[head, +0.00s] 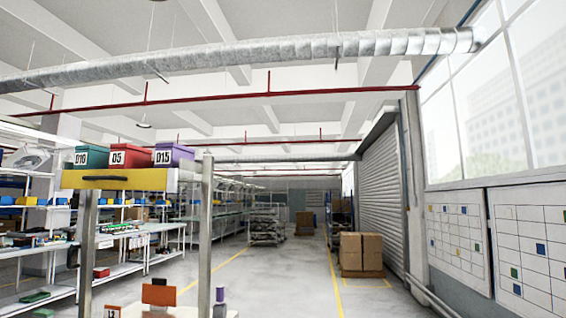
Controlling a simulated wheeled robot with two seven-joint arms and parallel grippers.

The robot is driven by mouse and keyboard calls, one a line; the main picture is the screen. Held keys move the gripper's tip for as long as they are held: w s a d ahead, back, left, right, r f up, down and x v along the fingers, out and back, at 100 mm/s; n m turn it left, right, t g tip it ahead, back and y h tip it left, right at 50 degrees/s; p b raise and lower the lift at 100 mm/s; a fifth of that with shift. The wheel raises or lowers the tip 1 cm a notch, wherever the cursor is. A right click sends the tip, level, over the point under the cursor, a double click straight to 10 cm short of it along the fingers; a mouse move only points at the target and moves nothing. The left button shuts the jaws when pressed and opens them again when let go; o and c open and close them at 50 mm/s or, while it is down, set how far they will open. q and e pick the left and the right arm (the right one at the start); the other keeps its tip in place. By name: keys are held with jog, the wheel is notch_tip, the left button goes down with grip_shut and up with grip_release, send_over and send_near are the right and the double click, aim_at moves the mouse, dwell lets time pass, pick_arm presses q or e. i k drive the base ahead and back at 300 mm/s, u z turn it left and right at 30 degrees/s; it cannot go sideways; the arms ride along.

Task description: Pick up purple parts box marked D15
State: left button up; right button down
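The purple parts box marked D15 (181,153) stands upright at the right end of a row of three boxes on a raised yellow-fronted shelf (145,180). Its white label faces me. A red box marked 05 (132,156) stands directly to its left, and a teal box that reads 010 (102,157) stands left of that. Neither of my grippers shows in the head view.
Two metal posts support the shelf; the right post (205,240) is nearest the aisle. Below are orange items (158,294) and a small purple-topped post (219,300). Workbenches fill the left. Cardboard boxes (361,252) stand farther back; the aisle floor (285,285) is clear.

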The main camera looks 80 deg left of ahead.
aim_at(167, 154)
jog(key=i, duration=1)
jog(key=u, duration=3.15)
